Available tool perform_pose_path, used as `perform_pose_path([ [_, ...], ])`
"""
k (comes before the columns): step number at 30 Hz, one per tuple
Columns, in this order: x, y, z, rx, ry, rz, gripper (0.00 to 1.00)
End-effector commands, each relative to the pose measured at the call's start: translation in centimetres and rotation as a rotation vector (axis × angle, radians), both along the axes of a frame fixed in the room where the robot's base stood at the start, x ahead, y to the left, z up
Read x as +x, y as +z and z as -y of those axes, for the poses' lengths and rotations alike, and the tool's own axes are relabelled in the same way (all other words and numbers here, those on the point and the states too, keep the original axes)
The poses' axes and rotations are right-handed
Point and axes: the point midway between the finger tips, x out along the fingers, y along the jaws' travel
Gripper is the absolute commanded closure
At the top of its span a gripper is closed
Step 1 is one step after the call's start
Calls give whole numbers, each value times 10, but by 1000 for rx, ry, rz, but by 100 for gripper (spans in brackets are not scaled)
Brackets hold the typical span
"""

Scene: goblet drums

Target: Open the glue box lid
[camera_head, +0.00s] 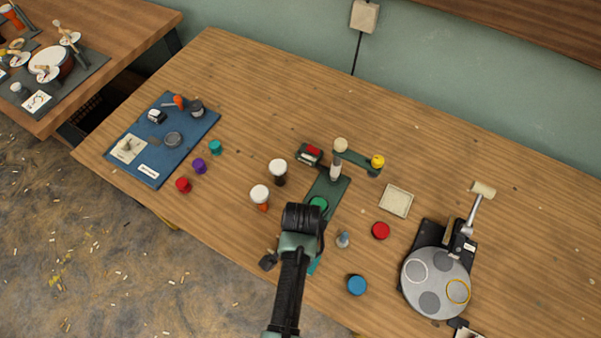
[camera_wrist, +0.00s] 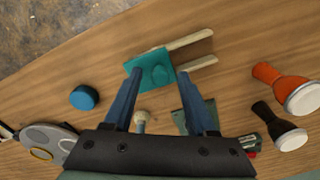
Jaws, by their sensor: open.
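In the head view a bit of teal (camera_head: 314,266) shows beside my arm, which hides most of that spot.
A blue round piece (camera_head: 357,285) and a small grey-blue piece (camera_head: 342,240) stand to the right. Two pale sticks (camera_wrist: 188,40) lie by the box. White-topped goblet drums (camera_head: 278,168), a green stand (camera_head: 328,188) and a turntable-like disc (camera_head: 435,283) are nearby.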

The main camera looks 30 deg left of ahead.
Motion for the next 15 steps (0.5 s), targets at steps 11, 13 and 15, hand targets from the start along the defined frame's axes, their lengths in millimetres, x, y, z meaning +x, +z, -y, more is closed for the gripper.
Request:
perform_pose_path([
  [11,0,0,0,0,0,0,79],
  [13,0,0,0,0,0,0,92],
  [15,0,0,0,0,0,0,100],
])
